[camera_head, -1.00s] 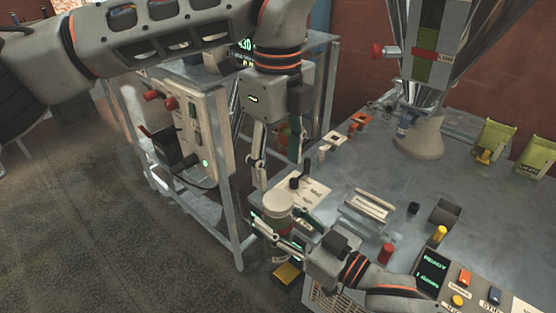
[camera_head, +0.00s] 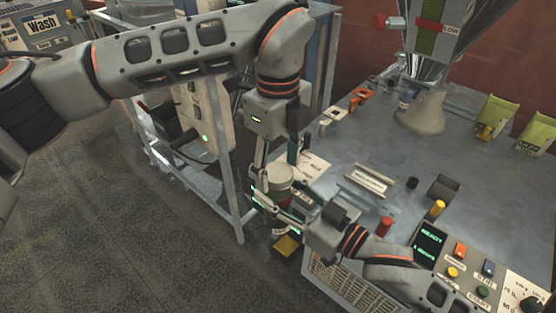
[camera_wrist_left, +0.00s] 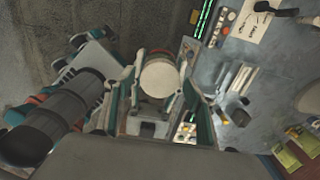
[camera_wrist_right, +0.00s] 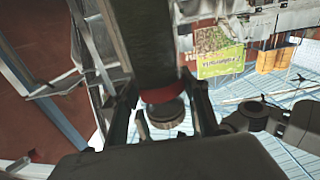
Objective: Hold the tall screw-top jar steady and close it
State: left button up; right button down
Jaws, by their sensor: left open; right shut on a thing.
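The tall screw-top jar (camera_head: 281,196) stands upright near the bench's left front corner, with a pale round lid (camera_head: 278,174) on its top. I cannot tell whether the lid is screwed down. My right gripper (camera_head: 277,212) is shut on the jar's body from the front right. My left gripper (camera_head: 274,180) points down over the jar, open, with its fingers on either side of the lid. In the left wrist view the round lid (camera_wrist_left: 159,78) lies between the spread fingers. In the right wrist view a round piece (camera_wrist_right: 166,112) shows between my fingers, partly hidden.
A yellow block (camera_head: 288,246) is just below the jar. A red knob (camera_head: 385,226), a yellow knob (camera_head: 438,207) and a control panel (camera_head: 470,270) are to the right. A hopper funnel (camera_head: 420,112) stands behind. A metal frame (camera_head: 237,200) is close on the left.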

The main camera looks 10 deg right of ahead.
pick_arm(q)
jog(key=c, duration=1.1)
jog(key=m, duration=0.6)
jog(key=shift+c, duration=0.2)
jog(key=m, duration=0.5)
jog(key=shift+m, duration=0.4)
jog(key=m, duration=1.3)
jog(key=shift+m, duration=0.4)
jog(key=o, duration=1.3)
